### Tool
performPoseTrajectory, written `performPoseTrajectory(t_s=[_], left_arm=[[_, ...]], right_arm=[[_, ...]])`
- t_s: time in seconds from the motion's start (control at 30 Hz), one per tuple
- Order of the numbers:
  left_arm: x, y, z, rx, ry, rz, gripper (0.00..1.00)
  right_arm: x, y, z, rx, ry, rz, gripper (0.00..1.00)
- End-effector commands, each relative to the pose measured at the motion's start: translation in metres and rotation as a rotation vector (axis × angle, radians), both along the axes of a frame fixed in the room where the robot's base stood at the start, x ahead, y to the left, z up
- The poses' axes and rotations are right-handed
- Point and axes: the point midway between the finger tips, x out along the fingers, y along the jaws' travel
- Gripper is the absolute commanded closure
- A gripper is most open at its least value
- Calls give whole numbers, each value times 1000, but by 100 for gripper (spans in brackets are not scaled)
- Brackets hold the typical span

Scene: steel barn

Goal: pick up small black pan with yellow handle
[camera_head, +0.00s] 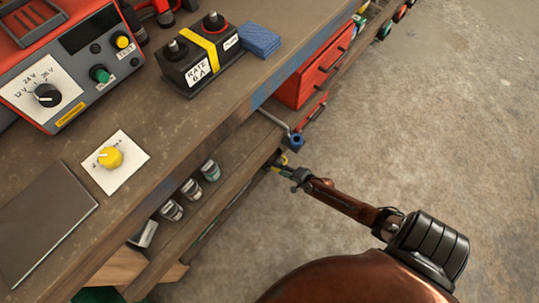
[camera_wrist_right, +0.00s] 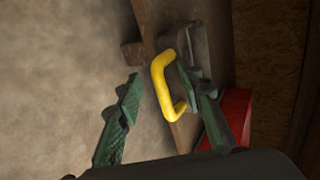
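The yellow handle (camera_wrist_right: 160,82) shows in the right wrist view as a bent loop. It lies between the two fingers of my right gripper (camera_wrist_right: 158,85), closer to the right-hand finger. The handle joins a dark grey body, likely the pan (camera_wrist_right: 196,42), partly hidden behind that finger. The fingers stand apart, and I see no grip on the handle. In the head view my right gripper (camera_head: 281,168) is small, at the edge of the lower shelf, with a bit of yellow by its tips. My left gripper is not in view.
The workbench top (camera_head: 190,120) holds a battery (camera_head: 200,62), a blue sponge-like block (camera_head: 261,40) and a red charger (camera_head: 75,60). Several small jars (camera_head: 191,189) stand on the shelf below. A red drawer box (camera_head: 315,72) and a vise-like blue-ended bar (camera_head: 296,141) are near my right gripper. The floor at right is clear.

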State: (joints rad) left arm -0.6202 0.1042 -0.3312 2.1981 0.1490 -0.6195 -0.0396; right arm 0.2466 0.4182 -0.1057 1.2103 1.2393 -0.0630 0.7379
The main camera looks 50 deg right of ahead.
Motion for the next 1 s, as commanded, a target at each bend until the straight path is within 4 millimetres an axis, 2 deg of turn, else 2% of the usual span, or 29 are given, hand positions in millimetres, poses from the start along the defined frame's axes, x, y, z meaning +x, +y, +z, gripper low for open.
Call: performPoseTrajectory(t_s=[0.07,0.57,1.0], left_arm=[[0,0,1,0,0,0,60],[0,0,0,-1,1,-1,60],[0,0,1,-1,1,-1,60]], right_arm=[[0,0,1,0,-1,0,65],[0,0,1,-1,0,1,99],[0,0,1,-1,-1,1,100]])
